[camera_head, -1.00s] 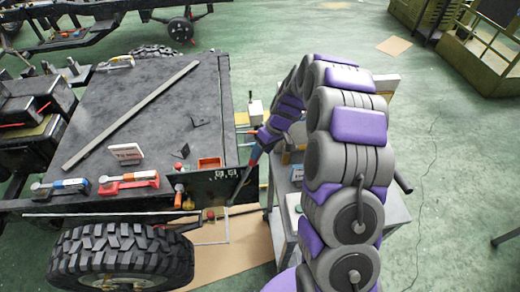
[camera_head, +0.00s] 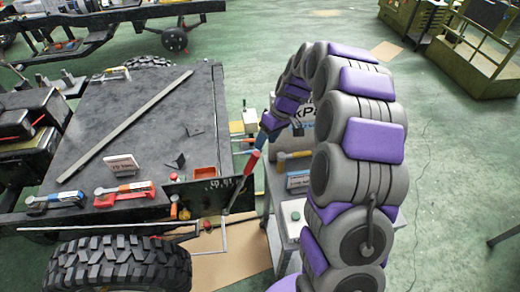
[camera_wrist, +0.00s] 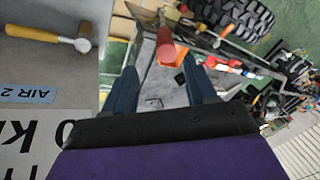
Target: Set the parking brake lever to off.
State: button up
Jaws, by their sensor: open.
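The parking brake lever (camera_head: 243,183) stands up beside a dark labelled panel (camera_head: 203,194) at the chassis's right end. It is a grey bar with a red grip, leaning up and to the right. The panel's lettering is too small to read. My gripper (camera_head: 262,143) is just above the red grip. In the wrist view, the red grip (camera_wrist: 166,46) points toward the camera, between and slightly beyond the fingertips of my open gripper (camera_wrist: 160,67). The fingers do not visibly clamp it. The lever's lower end is hard to make out.
A grey cart (camera_head: 285,232) with a hammer (camera_head: 295,155) and a green-button box stands right of the lever. A large tyre (camera_head: 120,264) is at front left. Red and blue clamps and a small sign (camera_head: 122,164) lie on the chassis deck.

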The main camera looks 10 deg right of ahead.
jog(key=v, duration=0.7)
dwell(0.3)
jog(key=s+a+r+m+g+h+b, duration=0.1)
jog(key=s+a+r, duration=0.15)
jog(key=s, duration=0.65)
jog(key=s+a+r+m+h, duration=0.1)
jog(key=s+a+r, duration=0.15)
jog(key=s, duration=0.55)
jog(key=s+d+f+m+h+b, duration=0.1)
jog(key=s+f+m, duration=0.1)
jog(key=s, duration=0.9)
jog(key=s+d+f+m+h+b, duration=0.1)
jog(key=s+f+m, duration=0.1)
jog(key=s, duration=0.9)
jog(key=shift+s+g, duration=0.25)
jog(key=shift+g, duration=0.15)
